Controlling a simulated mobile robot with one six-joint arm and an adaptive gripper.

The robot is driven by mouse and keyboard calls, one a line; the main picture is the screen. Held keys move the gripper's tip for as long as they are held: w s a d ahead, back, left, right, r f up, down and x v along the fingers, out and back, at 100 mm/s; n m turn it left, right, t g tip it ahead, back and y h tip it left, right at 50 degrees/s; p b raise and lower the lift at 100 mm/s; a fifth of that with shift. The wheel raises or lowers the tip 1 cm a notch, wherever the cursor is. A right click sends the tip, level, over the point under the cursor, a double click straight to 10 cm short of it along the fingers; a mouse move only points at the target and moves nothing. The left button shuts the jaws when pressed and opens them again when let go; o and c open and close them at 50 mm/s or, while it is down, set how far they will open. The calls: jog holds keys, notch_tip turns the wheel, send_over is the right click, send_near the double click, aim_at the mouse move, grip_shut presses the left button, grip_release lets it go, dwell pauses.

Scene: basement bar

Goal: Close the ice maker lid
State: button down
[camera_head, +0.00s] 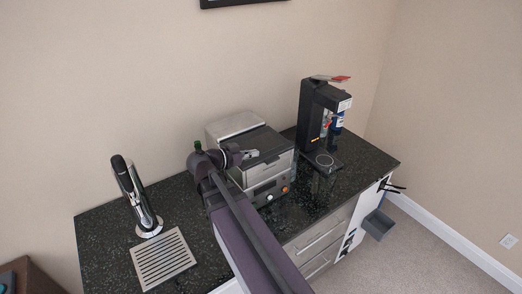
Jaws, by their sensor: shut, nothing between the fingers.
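The ice maker (270,178) is a silver box with a dark top, standing on the black counter near the back wall. Its dark lid (262,138) lies flat or nearly flat over the front of the top; I cannot tell whether it is fully down. My gripper (257,154) is shut and empty, at the left front part of the lid. It is close to the lid's surface, but I cannot tell whether it touches. My arm covers the ice maker's left front corner.
A black drink machine (316,112) stands right of the ice maker. A black and chrome tap (136,195) and a slotted drip tray (162,258) are at the left. The speckled counter (108,238) is mostly bare between tap and ice maker.

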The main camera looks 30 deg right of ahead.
jog(key=shift+v, duration=1)
jog(key=s+a+f+n+y, duration=0.3)
jog(key=a+f+n+y, duration=1.2)
jog(key=a+n, duration=0.3)
notch_tip(320, 180, down, 7)
jog(key=s+a+m+b, duration=0.1)
jog(key=s+b, duration=0.1)
jog(key=b, duration=0.5)
jog(key=shift+s, duration=0.25)
jog(key=shift+r, duration=0.15)
